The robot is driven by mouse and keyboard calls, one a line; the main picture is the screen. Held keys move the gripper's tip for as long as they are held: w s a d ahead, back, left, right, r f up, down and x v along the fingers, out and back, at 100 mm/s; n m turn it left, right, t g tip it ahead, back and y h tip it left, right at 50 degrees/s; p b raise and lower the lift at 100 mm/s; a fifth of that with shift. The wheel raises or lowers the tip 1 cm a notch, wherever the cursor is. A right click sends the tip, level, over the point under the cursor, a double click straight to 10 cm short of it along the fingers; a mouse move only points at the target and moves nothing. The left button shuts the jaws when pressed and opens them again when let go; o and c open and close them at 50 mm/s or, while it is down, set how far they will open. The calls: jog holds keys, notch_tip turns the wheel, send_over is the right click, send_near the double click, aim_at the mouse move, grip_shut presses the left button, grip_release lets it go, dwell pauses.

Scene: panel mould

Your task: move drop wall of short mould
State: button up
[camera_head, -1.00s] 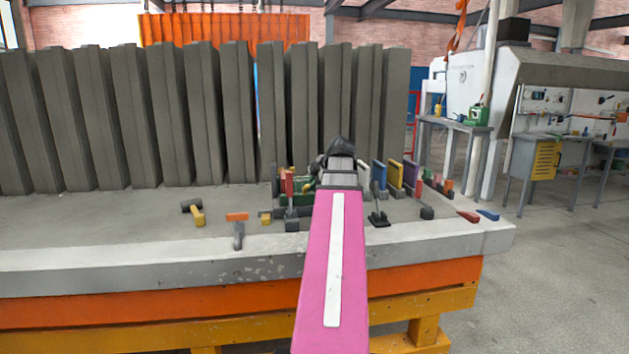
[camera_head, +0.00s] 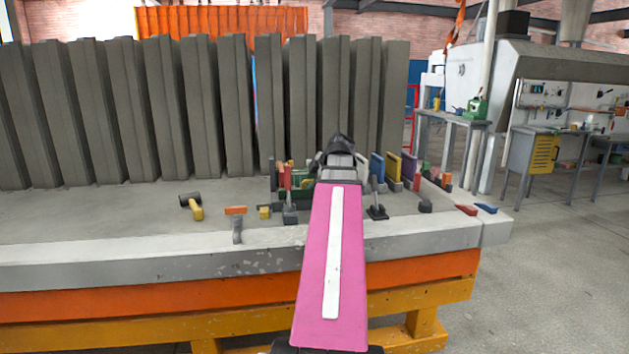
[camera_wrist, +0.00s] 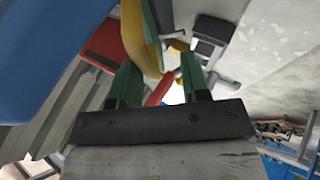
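The short mould cannot be told apart for certain. A cluster of coloured upright walls stands on the bench, with a red wall (camera_head: 286,178), a blue wall (camera_head: 377,168) and a yellow wall (camera_head: 393,166) in the head view. My pink arm hides the middle of the cluster. My gripper (camera_wrist: 157,72) shows in the wrist view with two green fingers spread apart and no piece clearly clamped. Beyond and between them are a yellow curved piece (camera_wrist: 143,50), a red rod-like piece (camera_wrist: 160,90) and a green wall (camera_wrist: 146,18). Which piece is the drop wall is unclear.
Black clamps (camera_head: 377,211) stand on the bench (camera_head: 130,214) in front of the walls. Tall grey slabs (camera_head: 190,110) line the back. Open floor (camera_head: 550,270) lies to the right.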

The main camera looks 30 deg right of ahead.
jog(key=shift+r, duration=0.1)
jog(key=v, duration=1)
jog(key=shift+s+r, duration=0.2)
jog(key=shift+r, duration=0.1)
jog(key=shift+d, duration=0.1)
dwell(0.4)
